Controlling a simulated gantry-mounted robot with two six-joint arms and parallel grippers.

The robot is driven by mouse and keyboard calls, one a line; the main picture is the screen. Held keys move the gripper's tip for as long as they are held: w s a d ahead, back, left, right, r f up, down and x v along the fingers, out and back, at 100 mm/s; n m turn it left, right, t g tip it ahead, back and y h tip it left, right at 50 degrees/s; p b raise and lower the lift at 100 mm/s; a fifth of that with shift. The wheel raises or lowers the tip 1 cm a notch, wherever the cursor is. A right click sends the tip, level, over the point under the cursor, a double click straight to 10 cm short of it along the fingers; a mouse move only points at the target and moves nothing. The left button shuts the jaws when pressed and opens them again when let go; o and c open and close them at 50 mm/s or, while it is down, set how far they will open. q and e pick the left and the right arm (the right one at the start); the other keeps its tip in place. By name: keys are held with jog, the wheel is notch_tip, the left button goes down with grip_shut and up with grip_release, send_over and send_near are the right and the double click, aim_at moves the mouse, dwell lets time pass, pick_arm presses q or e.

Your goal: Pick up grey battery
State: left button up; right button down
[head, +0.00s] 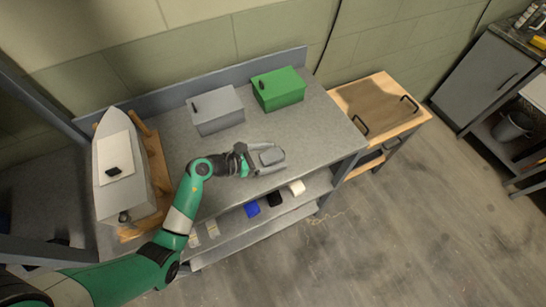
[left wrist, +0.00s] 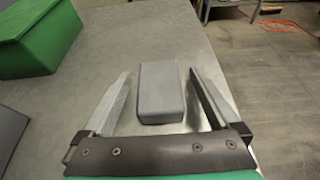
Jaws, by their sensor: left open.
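The grey battery is a small grey block (head: 270,157) lying on the grey workbench (head: 315,130) near its front edge. In the left wrist view the battery (left wrist: 161,92) lies between the two fingers of my left gripper (left wrist: 158,76), with a visible gap on each side. The left gripper (head: 279,158) is open, low over the bench, its fingers either side of the battery and not visibly touching it. My right gripper is in neither view.
Behind the battery stand a grey box (head: 215,110) and a green box (head: 278,89). A grey boat-shaped hull (head: 112,195) rests on a wooden stand at left. Blue (head: 252,209), black (head: 274,199) and white (head: 296,188) items lie on the lower shelf. The bench right of the battery is clear.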

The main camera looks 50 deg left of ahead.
pick_arm(q)
jog(key=shift+w+d+f, duration=0.1)
jog(key=shift+w, duration=0.25)
grip_shut()
